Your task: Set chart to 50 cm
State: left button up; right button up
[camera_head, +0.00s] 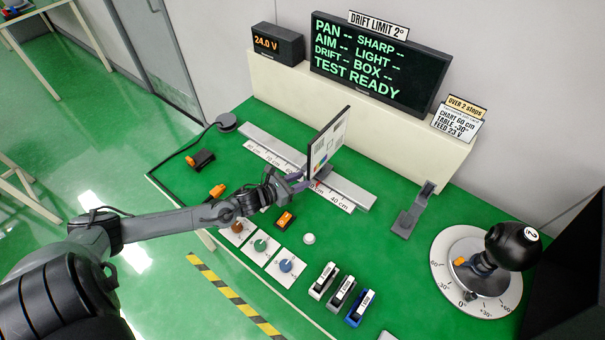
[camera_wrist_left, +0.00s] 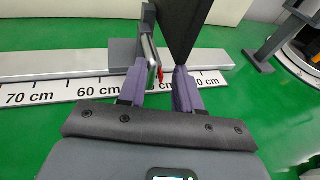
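The test chart (camera_head: 328,145) is an upright board with coloured patches on a carriage on the grey rail (camera_head: 262,140). The pointer stands right of the 60 cm label, near the partly hidden scale label (camera_head: 318,188) left of 40 cm. My left gripper (camera_head: 298,182) is at the chart's base. Its purple fingers (camera_wrist_left: 159,88) are apart, with the plate and pointer between them and a gap by the right finger. My right gripper is not in view.
A dial turntable (camera_head: 440,275) with a black ball-headed camera (camera_head: 512,246) stands at the right. Several coloured knobs, an orange switch (camera_head: 285,220) and blocks line the front. A display (camera_head: 378,62) reads TEST READY; a card (camera_head: 456,122) says chart 60 cm.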

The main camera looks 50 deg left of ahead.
pick_arm(q)
jog(key=p+v, duration=0.1)
jog(key=v, duration=0.2)
jog(key=shift+r+p, duration=0.1)
jog(key=shift+p, duration=0.2)
jog(key=shift+s+f+p, duration=0.15)
jog(key=shift+s+p, duration=0.25)
jog(key=shift+s, duration=0.35)
jog(key=shift+s+f+p, duration=0.1)
jog(key=shift+s+p, duration=0.3)
jog(key=shift+s, duration=0.35)
jog(key=shift+s+f, duration=0.1)
jog(key=shift+s, duration=0.4)
jog(key=shift+p, duration=0.3)
notch_tip(320, 180, up, 6)
jog(key=p, duration=0.5)
jog(key=shift+f, duration=0.15)
jog(key=shift+f, duration=0.1)
